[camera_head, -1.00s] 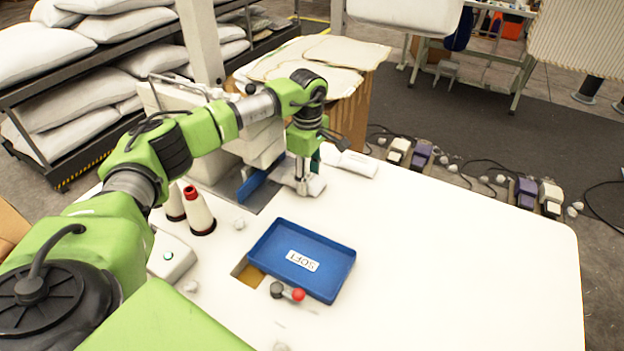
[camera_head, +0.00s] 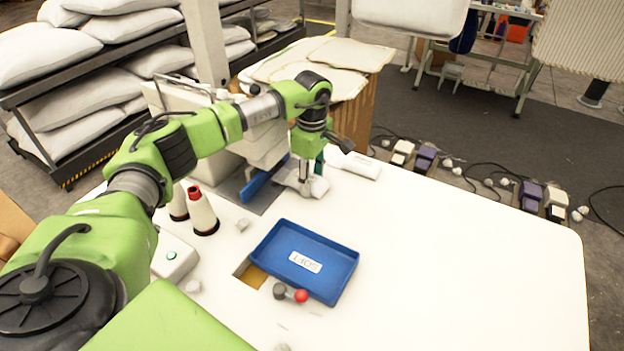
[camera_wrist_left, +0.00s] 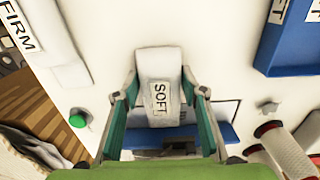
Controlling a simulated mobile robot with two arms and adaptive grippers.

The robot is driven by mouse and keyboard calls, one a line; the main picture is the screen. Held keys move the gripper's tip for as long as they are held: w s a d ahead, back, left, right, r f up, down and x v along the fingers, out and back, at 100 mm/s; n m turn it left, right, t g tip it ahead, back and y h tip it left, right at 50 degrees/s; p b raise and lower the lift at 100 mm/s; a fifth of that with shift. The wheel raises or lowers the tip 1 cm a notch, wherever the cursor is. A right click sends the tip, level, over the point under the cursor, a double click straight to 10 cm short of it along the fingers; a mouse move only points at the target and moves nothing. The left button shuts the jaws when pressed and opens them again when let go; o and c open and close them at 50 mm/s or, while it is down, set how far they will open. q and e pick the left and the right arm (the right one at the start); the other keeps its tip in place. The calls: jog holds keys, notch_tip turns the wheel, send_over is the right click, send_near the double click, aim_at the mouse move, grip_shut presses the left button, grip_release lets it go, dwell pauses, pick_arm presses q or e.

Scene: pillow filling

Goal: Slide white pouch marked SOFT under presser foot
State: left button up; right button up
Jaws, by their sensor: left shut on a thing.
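The white pouch marked SOFT (camera_wrist_left: 160,65) lies between the two fingers of my left gripper (camera_wrist_left: 158,100), which is shut on it; the label faces the wrist camera. In the head view my left gripper (camera_head: 306,187) points down at the tabletop, with part of the pouch (camera_head: 319,187) showing beside it. The pouch's near end in the wrist view reaches toward a blue guide bar (camera_wrist_left: 228,133). The white sewing machine (camera_head: 262,152) stands just left of the gripper, partly behind my arm. I cannot make out the presser foot. My right gripper is out of view.
A blue tray marked SOFT (camera_head: 338,279) sits front centre. A pouch marked FIRM (camera_wrist_left: 48,40) lies beside the held one, also visible in the head view (camera_head: 361,167). Thread cones (camera_head: 203,214) stand left of the tray. The right tabletop (camera_head: 470,260) is clear.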

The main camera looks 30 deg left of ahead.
pick_arm(q)
jog(key=shift+f, duration=0.1)
jog(key=o, duration=1)
jog(key=shift+d+r+p, duration=0.35)
jog(key=shift+r+p, duration=0.3)
jog(key=shift+r, duration=0.35)
jog(key=shift+d+r+p, duration=0.3)
jog(key=shift+r+p, duration=0.3)
jog(key=shift+r, duration=0.4)
jog(key=shift+d+r+p, duration=0.35)
jog(key=shift+r+p, duration=0.3)
jog(key=shift+r, duration=0.35)
jog(key=shift+r, duration=0.1)
